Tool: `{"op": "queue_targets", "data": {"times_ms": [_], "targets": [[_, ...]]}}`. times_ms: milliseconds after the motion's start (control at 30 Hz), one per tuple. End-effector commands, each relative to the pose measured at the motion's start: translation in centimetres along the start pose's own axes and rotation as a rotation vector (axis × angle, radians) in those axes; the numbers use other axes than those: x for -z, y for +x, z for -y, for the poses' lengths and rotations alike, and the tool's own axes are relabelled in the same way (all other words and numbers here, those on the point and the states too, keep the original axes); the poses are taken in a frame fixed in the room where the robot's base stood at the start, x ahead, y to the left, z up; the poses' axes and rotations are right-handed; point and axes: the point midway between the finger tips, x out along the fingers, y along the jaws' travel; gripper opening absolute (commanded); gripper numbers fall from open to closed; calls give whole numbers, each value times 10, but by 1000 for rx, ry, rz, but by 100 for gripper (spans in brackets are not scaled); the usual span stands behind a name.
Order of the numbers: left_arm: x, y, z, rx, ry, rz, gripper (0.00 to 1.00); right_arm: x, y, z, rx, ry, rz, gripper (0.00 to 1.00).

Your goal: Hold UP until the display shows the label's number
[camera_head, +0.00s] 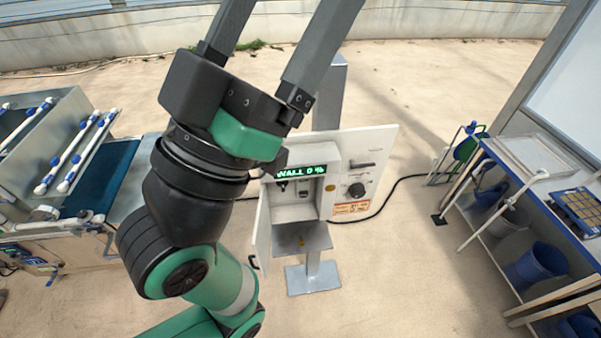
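The control box (379,150) stands on a grey post, its small door swung open at the left. Its display (301,171) shows green text that reads "WALL 0 %". An orange and white label (351,209) is on the front at lower right; its number is too small to read surely. A recess below the display holds small controls (304,190); I cannot tell which is UP. My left gripper (284,35) is close to the camera, its two grey fingers apart and their tips cut off at the top edge. It partly hides the box's left side. My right gripper is out of view.
A black knob (356,189) sits on the box front above the label. A conveyor machine (60,150) stands at left. A bench (520,190) with trays and blue bins (537,264) stands at right. A black cable (385,200) crosses the open floor.

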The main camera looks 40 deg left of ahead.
Motion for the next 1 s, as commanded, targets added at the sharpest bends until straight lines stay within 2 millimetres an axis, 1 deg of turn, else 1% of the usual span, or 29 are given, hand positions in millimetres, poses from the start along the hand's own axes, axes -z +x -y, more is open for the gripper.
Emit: {"op": "queue_targets", "data": {"times_ms": [167, 200, 267, 300, 467, 600, 667, 700, 1000], "targets": [[0, 0, 0, 0, 0, 0, 90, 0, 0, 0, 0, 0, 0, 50], [0, 0, 0, 0, 0, 0, 86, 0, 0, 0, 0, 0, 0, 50], [0, 0, 0, 0, 0, 0, 76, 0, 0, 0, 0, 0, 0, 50], [0, 0, 0, 0, 0, 0, 68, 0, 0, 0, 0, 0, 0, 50], [0, 0, 0, 0, 0, 0, 40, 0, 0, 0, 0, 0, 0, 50], [0, 0, 0, 0, 0, 0, 14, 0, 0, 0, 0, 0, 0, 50], [0, 0, 0, 0, 0, 0, 4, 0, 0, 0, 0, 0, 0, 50], [0, 0, 0, 0, 0, 0, 0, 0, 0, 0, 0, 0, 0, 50], [0, 0, 0, 0, 0, 0, 0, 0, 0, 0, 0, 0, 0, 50]]}}
